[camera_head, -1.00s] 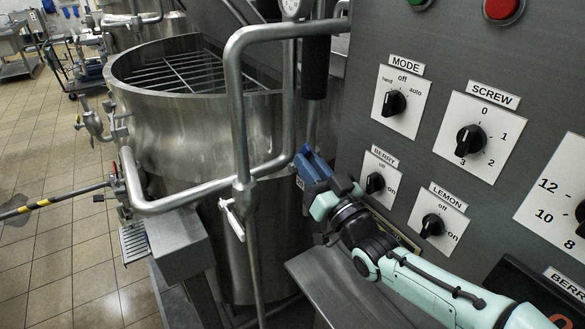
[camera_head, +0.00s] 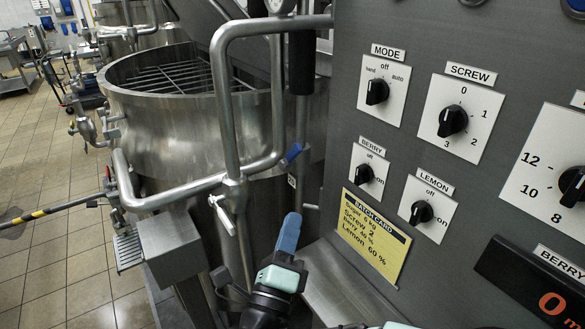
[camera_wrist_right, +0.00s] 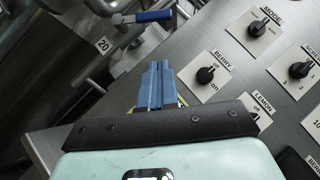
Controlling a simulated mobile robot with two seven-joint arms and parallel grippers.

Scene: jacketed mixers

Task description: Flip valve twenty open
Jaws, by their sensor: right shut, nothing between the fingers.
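Valve twenty has a short blue handle (camera_head: 291,154) on the thin pipe beside the steel kettle. In the right wrist view its blue handle (camera_wrist_right: 153,16) sticks out sideways from the pipe, and its tag (camera_wrist_right: 103,45) reads 20. I cannot tell from the handle whether the valve is open. My right gripper (camera_head: 290,220) has blue fingers, shut and empty, and is below the handle in the head view, apart from it. In the right wrist view the gripper (camera_wrist_right: 155,72) also shows clear of the handle. My left gripper is not in view.
A grey control panel with knobs, including the screw knob (camera_head: 453,121), stands to the right. A yellow batch card (camera_head: 373,237) is on it. The bent steel pipe (camera_head: 222,100) and a white-handled valve (camera_head: 222,214) are left of my gripper. The kettle (camera_head: 165,130) stands behind.

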